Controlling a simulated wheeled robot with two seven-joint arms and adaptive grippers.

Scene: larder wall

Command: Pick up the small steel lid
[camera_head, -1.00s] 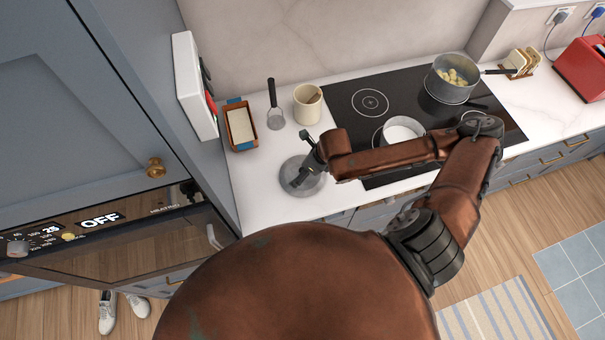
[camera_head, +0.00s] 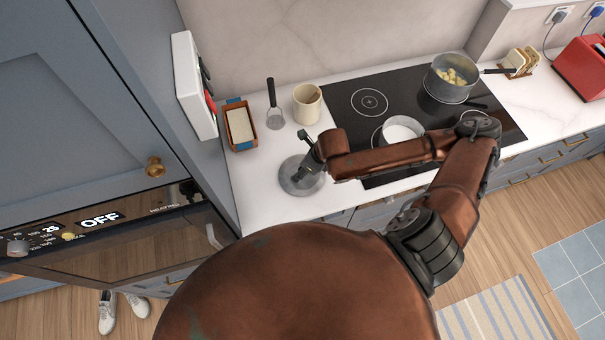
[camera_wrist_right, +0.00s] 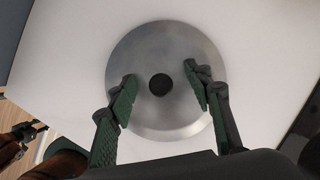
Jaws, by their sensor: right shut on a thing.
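The small steel lid (camera_head: 294,187) is a round grey disc lying flat on the white counter, left of the hob. In the right wrist view the lid (camera_wrist_right: 160,45) fills the middle, with its dark round knob (camera_wrist_right: 160,84) in the centre. My right gripper (camera_head: 306,174) reaches down over the lid from the right and hides part of it.
A cream mug (camera_head: 307,112), a masher-like utensil (camera_head: 275,117) and a wooden-edged box (camera_head: 239,145) stand behind the lid. A tall cabinet (camera_head: 70,120) borders the counter's left.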

